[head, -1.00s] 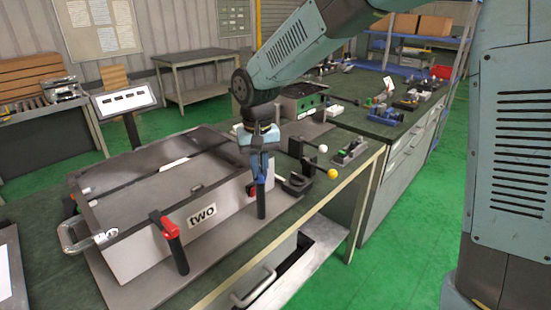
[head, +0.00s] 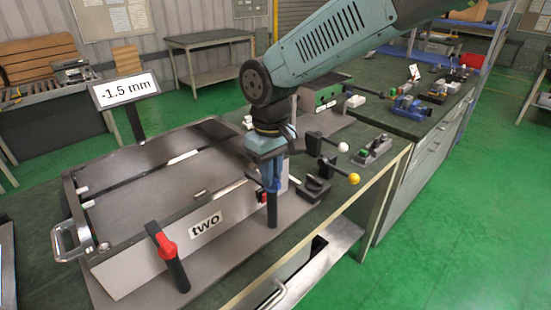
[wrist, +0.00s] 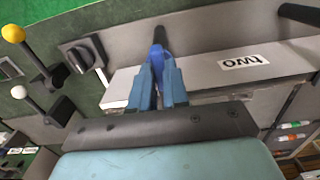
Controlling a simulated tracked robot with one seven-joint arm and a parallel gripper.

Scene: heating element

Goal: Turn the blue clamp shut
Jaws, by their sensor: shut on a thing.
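The blue clamp (head: 274,187) stands on a dark post (head: 272,212) at the front right of the grey box marked "two" (head: 206,225). My gripper (head: 268,176) points down and is shut on the blue clamp's handle. In the wrist view the blue handle (wrist: 158,55) shows between my two blue fingers (wrist: 158,82), and they hide part of it. A second clamp with a red handle (head: 164,243) stands on its own post at the box's front left. The exact angle of the blue handle is hard to tell.
A display (head: 125,90) behind the box reads -1.5 mm.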

